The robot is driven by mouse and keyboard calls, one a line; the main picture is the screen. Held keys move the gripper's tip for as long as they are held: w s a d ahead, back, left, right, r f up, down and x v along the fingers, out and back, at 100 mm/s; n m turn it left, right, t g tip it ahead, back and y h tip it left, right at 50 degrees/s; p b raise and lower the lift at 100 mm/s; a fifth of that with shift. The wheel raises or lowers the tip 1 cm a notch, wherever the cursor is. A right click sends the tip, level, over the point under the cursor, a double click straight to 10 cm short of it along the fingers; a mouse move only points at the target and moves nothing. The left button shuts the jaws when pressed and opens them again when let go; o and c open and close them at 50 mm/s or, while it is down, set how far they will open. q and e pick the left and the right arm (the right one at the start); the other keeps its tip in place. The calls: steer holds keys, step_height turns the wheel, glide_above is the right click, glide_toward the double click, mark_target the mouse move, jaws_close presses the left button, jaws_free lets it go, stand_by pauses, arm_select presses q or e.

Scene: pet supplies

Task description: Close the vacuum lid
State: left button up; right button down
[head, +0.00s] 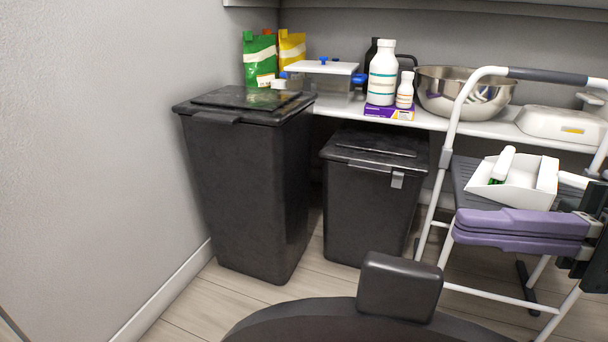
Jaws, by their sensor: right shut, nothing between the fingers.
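I cannot tell for sure which thing is the vacuum. A clear box with a white lid (322,67) and blue latches stands on the shelf; the lid lies flat on top. A tall black bin (245,185) stands at the left with its dark lid (245,100) down. A shorter black bin (368,205) with a front latch stands right of it, its lid also down. My right gripper (462,228), with purple fingers, is at the right, shut and empty, in front of the step stool and apart from both bins. My left gripper is out of view.
A white-framed step stool (448,160) holds a white scoop or tray (515,190). The shelf (335,105) carries green and yellow bags, white bottles (383,72) and a steel bowl (462,90). Some wooden floor (215,300) is clear at lower left, by the wall.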

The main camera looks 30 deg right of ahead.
steer(key=a, duration=0.7)
steer(key=shift+r+b, duration=0.3)
steer(key=shift+r, duration=0.1)
